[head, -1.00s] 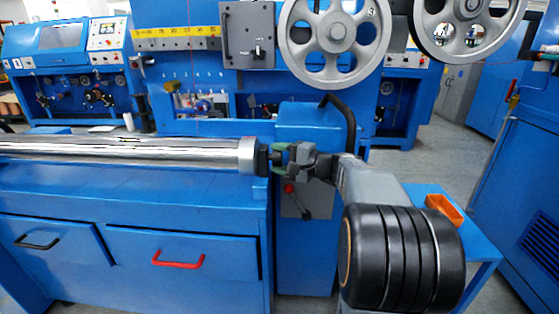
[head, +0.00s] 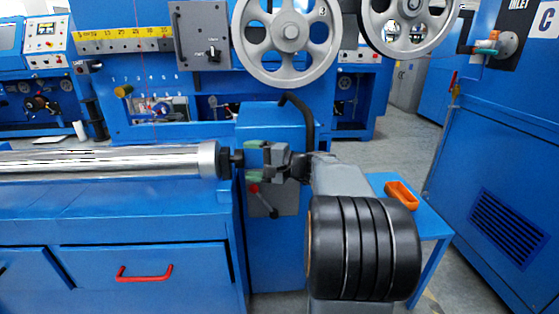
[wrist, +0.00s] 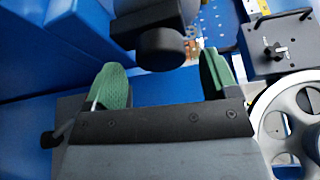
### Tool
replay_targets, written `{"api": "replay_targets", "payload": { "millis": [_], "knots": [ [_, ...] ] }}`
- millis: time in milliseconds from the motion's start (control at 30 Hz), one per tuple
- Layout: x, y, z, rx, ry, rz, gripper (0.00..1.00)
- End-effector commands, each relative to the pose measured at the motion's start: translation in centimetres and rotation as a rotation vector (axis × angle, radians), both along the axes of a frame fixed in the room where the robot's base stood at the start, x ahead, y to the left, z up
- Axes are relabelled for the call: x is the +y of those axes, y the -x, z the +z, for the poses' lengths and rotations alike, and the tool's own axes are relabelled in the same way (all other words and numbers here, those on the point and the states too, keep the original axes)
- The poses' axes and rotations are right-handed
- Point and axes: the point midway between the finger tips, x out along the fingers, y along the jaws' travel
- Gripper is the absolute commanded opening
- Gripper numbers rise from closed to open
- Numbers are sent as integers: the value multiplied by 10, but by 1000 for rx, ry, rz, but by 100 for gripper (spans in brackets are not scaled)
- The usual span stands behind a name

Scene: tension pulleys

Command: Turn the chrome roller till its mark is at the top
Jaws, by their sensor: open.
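The chrome roller (head: 105,161) lies level along the left of the head view, with a pale collar (head: 208,160) and a black end piece (head: 232,160) at its right end. I cannot make out a mark on it. My gripper (head: 256,160) is just right of the black end piece, facing it. In the wrist view the green fingertips of my gripper (wrist: 164,80) are wide apart, with nothing between them. The black end piece (wrist: 161,48) shows just beyond them, roughly central in the gap. I cannot tell how far away it is.
A blue bench with a red drawer handle (head: 145,273) stands below the roller. A lever with a red knob (head: 254,188) is under my gripper. A grey spoked wheel (head: 290,38) hangs above. An orange tray (head: 401,193) sits on a blue side table at the right.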

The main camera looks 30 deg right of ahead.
Motion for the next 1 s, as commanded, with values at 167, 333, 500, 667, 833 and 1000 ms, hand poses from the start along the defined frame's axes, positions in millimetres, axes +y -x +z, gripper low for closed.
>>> {"api": "replay_targets", "payload": {
  "millis": [167,333,500,667,833,1000],
  "knots": [
    [-25,30,6,0,1,-5,80],
    [-45,55,7,1,0,-5,80],
    [-58,72,7,1,0,-3,80],
    [-63,80,7,1,-1,-1,80],
    [-65,82,6,1,-1,0,80],
    [-65,82,6,0,0,0,80]
  ]
}}
